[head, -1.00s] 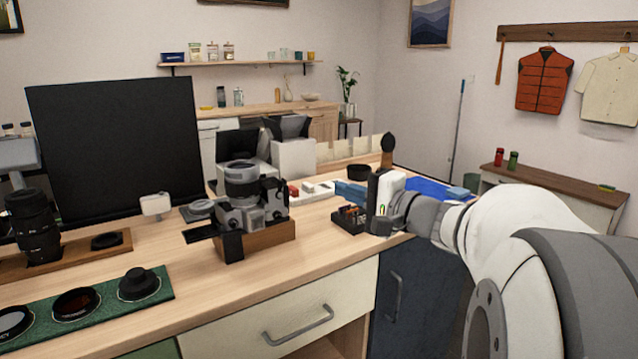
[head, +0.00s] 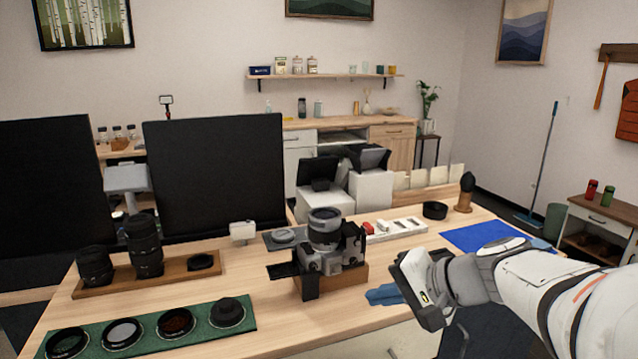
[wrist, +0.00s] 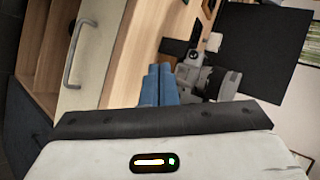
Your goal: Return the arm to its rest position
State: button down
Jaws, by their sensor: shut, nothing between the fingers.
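My gripper (head: 382,295) has blue fingers and is at the right part of the wooden table (head: 245,276) in the head view. Its fingers point left, toward the camera on its wooden stand (head: 352,277), and are apart from it in the picture. The fingers also show in the wrist view (wrist: 159,84), side by side and shut with nothing between them. My white and grey arm reaches in from the right edge of the head view. The camera (wrist: 205,80) shows just beyond the fingertips in the wrist view.
A green mat (head: 150,331) with round filters and a wooden tray (head: 118,287) with lenses lie at the left. A blue cloth (head: 480,236) and a brush on a stand (head: 465,192) are at the right. A drawer handle (wrist: 78,52) shows in the wrist view.

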jog(key=s+d+r+n+g+h+p, duration=0.2)
jog(key=s+r+n+h+p, duration=0.1)
jog(key=s+p, duration=0.3)
jog(key=s+d+r+n+g+h+p, duration=0.1)
jog(key=s+r+n+g+h+p, duration=0.1)
jog(key=s+h+p, duration=0.3)
jog(key=s+r+n+p, duration=0.1)
jog(key=p, duration=0.1)
jog(key=shift+d+n+h+p, duration=0.3)
jog(key=shift+d+n+p, duration=0.05)
jog(key=shift+n+p, duration=0.05)
